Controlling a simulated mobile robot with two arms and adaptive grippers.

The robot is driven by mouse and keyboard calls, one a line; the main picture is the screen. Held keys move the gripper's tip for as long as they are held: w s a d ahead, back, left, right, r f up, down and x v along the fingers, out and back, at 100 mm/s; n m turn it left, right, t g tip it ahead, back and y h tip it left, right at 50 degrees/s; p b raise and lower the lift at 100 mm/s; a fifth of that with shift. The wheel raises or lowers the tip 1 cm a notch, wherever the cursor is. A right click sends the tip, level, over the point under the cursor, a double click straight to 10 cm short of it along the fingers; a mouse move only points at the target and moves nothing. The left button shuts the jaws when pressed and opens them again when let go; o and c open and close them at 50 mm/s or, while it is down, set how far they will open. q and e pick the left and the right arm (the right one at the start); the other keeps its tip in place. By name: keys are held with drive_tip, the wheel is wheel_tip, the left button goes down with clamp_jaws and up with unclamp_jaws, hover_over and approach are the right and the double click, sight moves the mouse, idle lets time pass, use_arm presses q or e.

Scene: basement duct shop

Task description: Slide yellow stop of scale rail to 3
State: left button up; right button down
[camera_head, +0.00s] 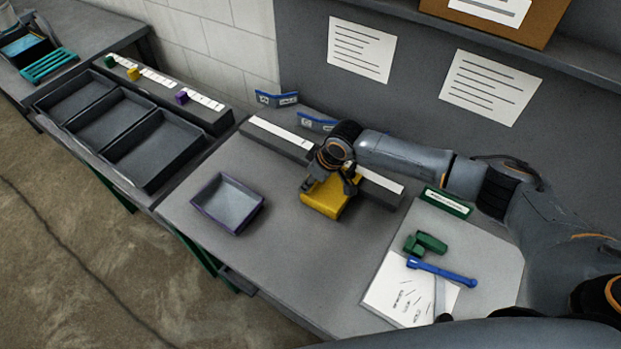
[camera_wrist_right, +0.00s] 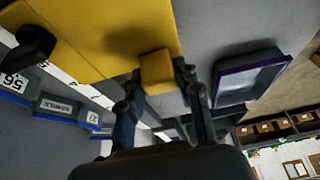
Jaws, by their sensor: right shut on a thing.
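The scale rail (camera_head: 272,141) is a long dark bar with a white strip on top, lying across the back of the bench. The large yellow stop (camera_head: 325,201) sits at the rail right of its middle and hangs over its front side. My right gripper (camera_head: 336,177) is over the yellow stop and shut on it. In the right wrist view, the right gripper's fingers (camera_wrist_right: 160,85) are on either side of the small yellow knob of the yellow stop (camera_wrist_right: 100,32). The scale marks under the stop are hidden or too small to read. My left gripper is not in view.
A purple-rimmed tray (camera_head: 228,203) stands left of the stop. Right are a green clamp-like piece (camera_head: 425,243), a blue tool (camera_head: 441,271) and a paper (camera_head: 400,293). Blue labels (camera_head: 277,99) stand behind the rail. Dark bins (camera_head: 153,150) are at left.

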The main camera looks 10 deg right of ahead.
drive_tip(key=shift+w+a, duration=0.1)
drive_tip(key=shift+a, duration=0.05)
drive_tip(key=w+a+b, duration=0.2)
drive_tip(key=w+a, duration=0.1)
drive_tip(key=shift+w+a+b, duration=0.15)
drive_tip(key=shift+w+b, duration=0.05)
drive_tip(key=shift+b, duration=0.15)
drive_tip(key=shift+w+a, duration=0.1)
drive_tip(key=c, duration=0.9)
unclamp_jaws()
drive_tip(key=shift+r, duration=0.1)
drive_tip(key=v, duration=1.2)
